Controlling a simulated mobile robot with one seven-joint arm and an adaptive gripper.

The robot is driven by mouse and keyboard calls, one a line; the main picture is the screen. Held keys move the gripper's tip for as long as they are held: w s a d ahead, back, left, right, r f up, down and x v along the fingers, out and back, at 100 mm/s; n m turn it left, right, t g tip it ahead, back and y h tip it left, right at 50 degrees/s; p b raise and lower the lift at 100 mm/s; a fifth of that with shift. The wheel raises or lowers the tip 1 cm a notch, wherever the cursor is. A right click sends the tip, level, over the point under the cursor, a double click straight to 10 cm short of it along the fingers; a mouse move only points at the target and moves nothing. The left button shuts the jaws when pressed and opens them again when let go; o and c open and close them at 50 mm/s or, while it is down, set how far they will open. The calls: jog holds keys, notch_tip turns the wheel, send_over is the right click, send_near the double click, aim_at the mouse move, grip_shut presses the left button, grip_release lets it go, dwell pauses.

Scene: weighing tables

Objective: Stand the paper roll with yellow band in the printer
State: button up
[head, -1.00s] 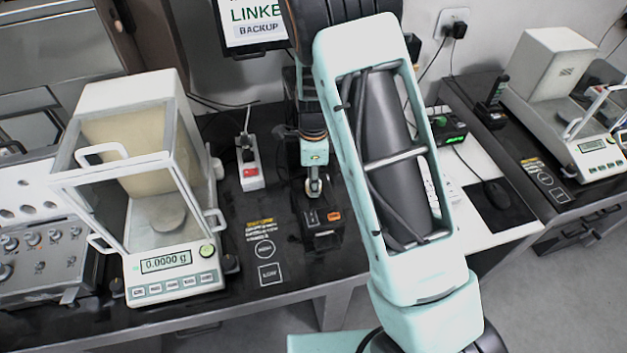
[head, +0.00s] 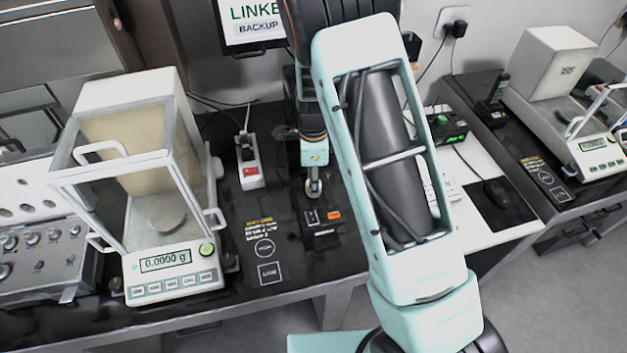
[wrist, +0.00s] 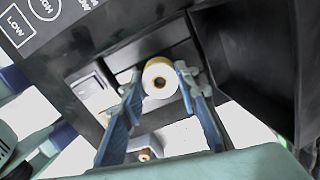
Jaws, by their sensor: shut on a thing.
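The paper roll (wrist: 160,78) shows its white end and round core in the wrist view, with a thin strip of yellow along its upper edge. My gripper (wrist: 158,74) is shut on it, one finger on each side. In the head view my gripper (head: 314,186) points down just above the back part of the black printer (head: 322,240), which has an orange button on top. In the wrist view dark surfaces lie close around the roll. I cannot tell whether the roll touches the printer.
A balance (head: 170,262) reading 0.0000 g stands left of the printer, and a power strip (head: 251,172) lies behind. A second small round end with a brown core (wrist: 145,154) shows low in the wrist view. Another balance (head: 590,150) stands at the right.

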jog(key=shift+f, duration=0.35)
jog(key=o, duration=1.8)
jog(key=shift+r, duration=0.1)
jog(key=shift+r+p, duration=2.6)
jog(key=shift+r, duration=1.1)
